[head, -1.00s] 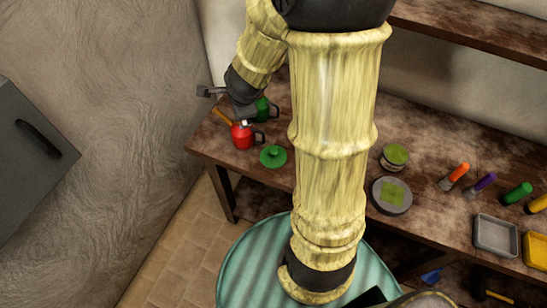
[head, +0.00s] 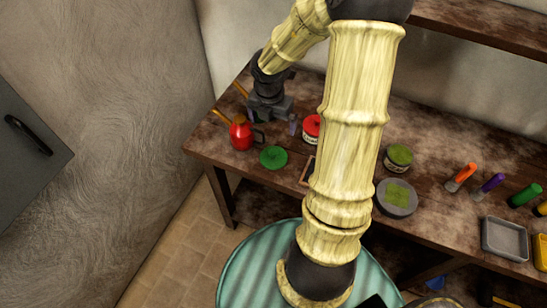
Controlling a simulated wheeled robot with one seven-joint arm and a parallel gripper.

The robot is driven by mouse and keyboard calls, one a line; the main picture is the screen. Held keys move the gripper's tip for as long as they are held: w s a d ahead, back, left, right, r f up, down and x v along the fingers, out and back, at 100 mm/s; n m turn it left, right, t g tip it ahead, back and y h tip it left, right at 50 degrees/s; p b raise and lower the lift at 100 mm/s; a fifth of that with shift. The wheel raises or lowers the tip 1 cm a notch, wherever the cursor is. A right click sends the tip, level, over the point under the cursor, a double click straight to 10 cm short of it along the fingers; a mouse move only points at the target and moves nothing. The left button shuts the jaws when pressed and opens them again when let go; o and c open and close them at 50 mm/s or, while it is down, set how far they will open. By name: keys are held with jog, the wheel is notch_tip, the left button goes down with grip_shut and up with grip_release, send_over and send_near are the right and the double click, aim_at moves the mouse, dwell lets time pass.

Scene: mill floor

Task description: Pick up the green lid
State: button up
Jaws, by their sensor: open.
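The green lid (head: 273,157) is a flat round disc with a small knob on top. It lies on the wooden workbench (head: 225,150) near its front left edge, in front of and to the right of a red mug (head: 241,136). My gripper (head: 272,122) is open, with its fingers spread, behind the lid in the picture and apart from it. Nothing shows between its fingers. A green mug behind the red one is now hidden by my gripper.
A red-lidded jar (head: 311,124) stands right of my gripper. A small wooden-edged item (head: 307,171) is partly hidden by my arm. Right of the arm are a green-topped jar (head: 398,157), a round grey tin (head: 396,197), several markers and a grey tray (head: 504,239).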

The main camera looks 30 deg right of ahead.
jog(key=b, duration=0.2)
send_near(273, 151)
jog(key=f, duration=0.2)
jog(key=d+f, duration=0.1)
jog(key=f, duration=0.2)
jog(key=shift+d+f, duration=0.1)
jog(key=shift+f, duration=0.05)
jog(key=f, duration=0.3)
jog(key=f+b, duration=0.1)
jog(key=f, duration=0.1)
jog(key=shift+w+f, duration=0.1)
jog(key=shift+w, duration=0.25)
dwell(0.4)
jog(key=c, duration=0.8)
